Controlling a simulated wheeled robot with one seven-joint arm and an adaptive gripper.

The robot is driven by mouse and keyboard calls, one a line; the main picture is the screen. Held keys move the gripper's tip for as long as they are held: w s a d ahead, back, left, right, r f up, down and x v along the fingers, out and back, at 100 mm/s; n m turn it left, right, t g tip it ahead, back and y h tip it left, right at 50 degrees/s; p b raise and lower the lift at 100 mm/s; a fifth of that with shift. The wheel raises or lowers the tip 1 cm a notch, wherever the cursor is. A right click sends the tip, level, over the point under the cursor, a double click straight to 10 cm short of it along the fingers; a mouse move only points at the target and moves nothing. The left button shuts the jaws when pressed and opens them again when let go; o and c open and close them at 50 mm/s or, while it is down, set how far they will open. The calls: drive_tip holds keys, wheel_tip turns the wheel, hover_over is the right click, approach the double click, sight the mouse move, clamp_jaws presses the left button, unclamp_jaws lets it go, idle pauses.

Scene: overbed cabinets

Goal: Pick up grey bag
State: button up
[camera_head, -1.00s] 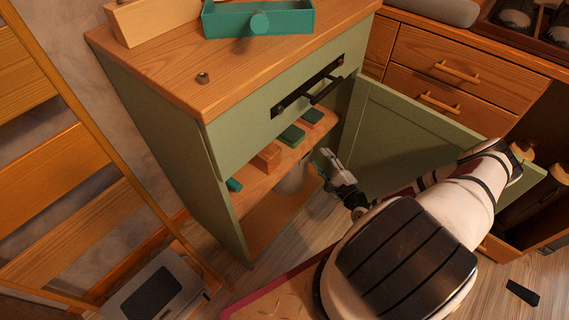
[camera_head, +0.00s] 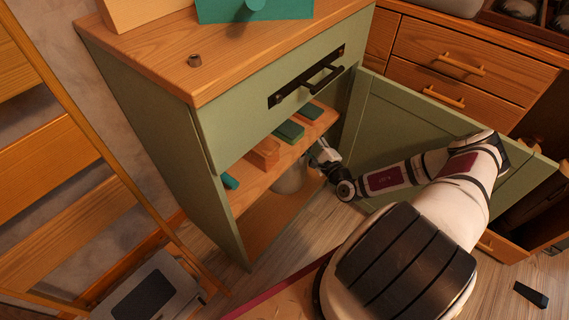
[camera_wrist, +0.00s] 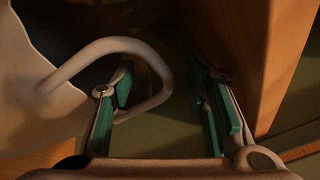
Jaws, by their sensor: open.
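A pale grey rounded object (camera_head: 290,178), which I take for the grey bag, stands in the lower part of the open green cabinet, under the shelf. In the wrist view its pale side (camera_wrist: 30,85) fills the left edge, and its looped handle (camera_wrist: 112,44) reaches into the space between my fingers. My gripper (camera_head: 318,158) is at the cabinet opening, just right of the bag. In the wrist view my gripper (camera_wrist: 163,100) is open, its green pads apart. The left finger overlaps the loop; contact cannot be told. Part of the bag is hidden by the shelf and gripper.
The shelf above holds an orange block (camera_head: 263,154) and green blocks (camera_head: 289,132). The green cabinet door (camera_head: 410,125) stands open on the right, beside my arm. In the wrist view a wooden panel (camera_wrist: 240,45) is close to the right finger.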

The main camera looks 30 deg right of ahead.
drive_tip(key=shift+c, duration=0.6)
clamp_jaws()
drive_tip(key=shift+s+a+f, duration=0.1)
